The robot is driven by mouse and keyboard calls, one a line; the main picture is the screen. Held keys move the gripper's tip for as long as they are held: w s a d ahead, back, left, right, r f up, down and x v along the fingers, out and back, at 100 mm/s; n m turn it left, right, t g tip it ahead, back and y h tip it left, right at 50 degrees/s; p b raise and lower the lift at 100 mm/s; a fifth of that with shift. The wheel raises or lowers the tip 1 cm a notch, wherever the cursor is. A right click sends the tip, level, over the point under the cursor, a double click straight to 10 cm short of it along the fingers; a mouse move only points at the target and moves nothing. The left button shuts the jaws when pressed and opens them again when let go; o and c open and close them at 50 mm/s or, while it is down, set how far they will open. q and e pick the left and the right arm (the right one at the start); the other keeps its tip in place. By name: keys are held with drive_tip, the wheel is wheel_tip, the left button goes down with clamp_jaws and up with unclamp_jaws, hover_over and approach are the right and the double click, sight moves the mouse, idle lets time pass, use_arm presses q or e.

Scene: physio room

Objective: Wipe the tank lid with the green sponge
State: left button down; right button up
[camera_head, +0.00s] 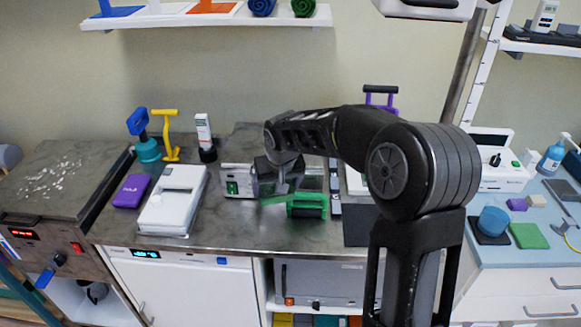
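At the far left is a tank with a flat grey lid (45,172) scattered with small white specks. A flat green pad (529,236), which looks like a sponge, lies on the light blue worktop at the right. My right arm reaches in from the lower right, and its gripper (281,187) points down over the middle of the grey counter. A green-framed thing with a dark middle (307,208) is just right of the gripper. Some green also shows under the fingertips; I cannot tell whether it is held. The finger gap is hidden. My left gripper is out of view.
On the grey counter (225,235) are a white box (172,200), a purple case (131,191), a teal-and-blue pump (146,145), a yellow handle (167,135) and a white tube (205,136). A metal box (239,181) stands beside the gripper. A shelf (215,17) hangs above.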

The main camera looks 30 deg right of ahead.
drive_tip(key=s+a+f+n+b, duration=0.1)
drive_tip(key=s+a+f, duration=0.1)
drive_tip(key=a, duration=0.5)
drive_tip(key=s+a+f+n+y+b, duration=0.1)
drive_tip(key=s+a+f+n+b, duration=0.1)
drive_tip(key=a+f, duration=0.3)
drive_tip(key=s+a, duration=0.1)
drive_tip(key=a, duration=0.2)
drive_tip(key=shift+s, duration=0.1)
